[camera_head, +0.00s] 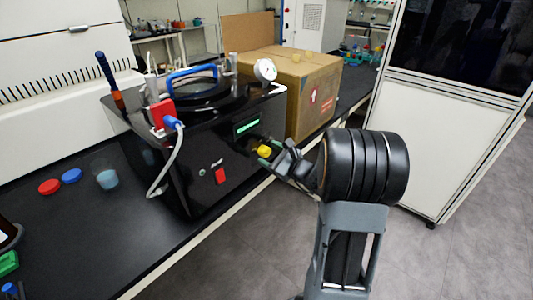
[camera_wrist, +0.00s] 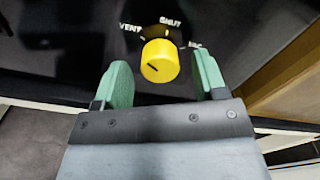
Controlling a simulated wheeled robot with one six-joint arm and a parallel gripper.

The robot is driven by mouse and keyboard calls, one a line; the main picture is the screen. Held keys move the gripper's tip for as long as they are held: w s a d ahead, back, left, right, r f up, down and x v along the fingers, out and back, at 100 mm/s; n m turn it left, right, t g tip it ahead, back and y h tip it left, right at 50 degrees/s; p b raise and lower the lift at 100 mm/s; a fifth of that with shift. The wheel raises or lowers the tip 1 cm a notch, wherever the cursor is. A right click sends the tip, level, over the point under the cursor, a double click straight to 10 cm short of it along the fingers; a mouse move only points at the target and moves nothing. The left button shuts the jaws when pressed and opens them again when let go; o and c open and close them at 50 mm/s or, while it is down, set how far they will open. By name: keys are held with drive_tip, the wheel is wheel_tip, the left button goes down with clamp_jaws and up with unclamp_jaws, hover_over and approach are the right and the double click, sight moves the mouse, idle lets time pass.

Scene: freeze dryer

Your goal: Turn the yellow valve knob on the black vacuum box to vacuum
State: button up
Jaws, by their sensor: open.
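The black vacuum box (camera_head: 215,150) stands on the black bench, with a lit green display and a red switch on its front. The yellow valve knob (camera_head: 264,151) is on the right part of that front. In the wrist view the knob (camera_wrist: 160,62) has a dark pointer line slanting toward the VENT side. Labels VENT, SHUT and a partly hidden one at right surround it. My gripper (camera_head: 272,151) is open at the knob. Its green fingertips (camera_wrist: 163,82) stand to the left and right of the knob, with gaps on both sides.
A cardboard box (camera_head: 300,90) stands right behind the vacuum box. Red (camera_head: 49,187) and blue (camera_head: 72,175) caps and a small beaker (camera_head: 107,179) lie on the bench at left. A white cabinet (camera_head: 430,140) stands at right. The floor before the bench is clear.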

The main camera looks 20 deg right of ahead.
drive_tip(key=shift+x, duration=0.75)
drive_tip(key=shift+c, duration=0.5)
drive_tip(key=c, duration=0.8)
